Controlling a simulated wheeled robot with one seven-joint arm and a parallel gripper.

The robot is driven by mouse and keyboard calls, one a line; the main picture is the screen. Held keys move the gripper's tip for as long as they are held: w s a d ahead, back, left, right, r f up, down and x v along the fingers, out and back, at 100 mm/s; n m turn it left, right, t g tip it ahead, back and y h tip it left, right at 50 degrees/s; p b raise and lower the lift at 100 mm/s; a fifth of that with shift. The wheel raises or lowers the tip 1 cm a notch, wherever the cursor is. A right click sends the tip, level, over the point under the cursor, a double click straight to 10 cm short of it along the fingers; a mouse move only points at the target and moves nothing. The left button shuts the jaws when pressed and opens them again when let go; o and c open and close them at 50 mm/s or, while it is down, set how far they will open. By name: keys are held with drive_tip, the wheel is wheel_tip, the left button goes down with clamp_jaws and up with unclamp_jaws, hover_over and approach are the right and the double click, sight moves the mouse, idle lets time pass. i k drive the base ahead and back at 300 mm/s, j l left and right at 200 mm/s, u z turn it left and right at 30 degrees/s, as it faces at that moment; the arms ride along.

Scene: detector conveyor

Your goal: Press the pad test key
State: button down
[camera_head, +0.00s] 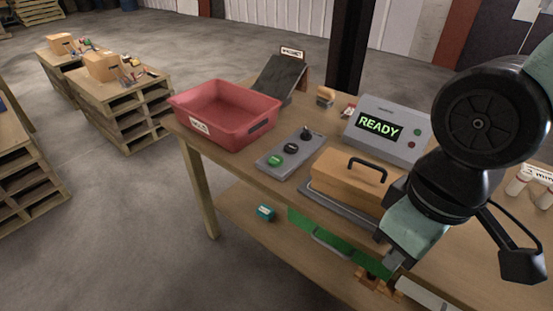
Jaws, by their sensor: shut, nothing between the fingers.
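A grey key panel (289,153) lies flat on the workbench, left of the console. It carries a green key (275,160), a dark key (291,148) and a black knob (306,133). The lettering on the keys is too small to read, so I cannot tell which is the pad test key. The console (388,130) shows "READY" in green. My gripper (400,258) is low at the right, in front of the bench, shut and empty. It is well apart from the panel, and its fingertips are hard to make out.
A red tray (190,108) stands left of the panel. A brown case (345,180) with a black handle sits on a grey plate, between the panel and my arm. A dark sloped board (281,76) stands behind. Pallets with boxes (102,66) stand at the left.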

sight(274, 161)
drive_tip(key=i+j+u, duration=0.1)
drive_tip(key=j+u, duration=0.25)
drive_tip(key=i+j+u, duration=0.2)
drive_tip(key=j+u, duration=0.15)
drive_tip(key=i+j+u, duration=0.2)
drive_tip(key=j+u, duration=0.15)
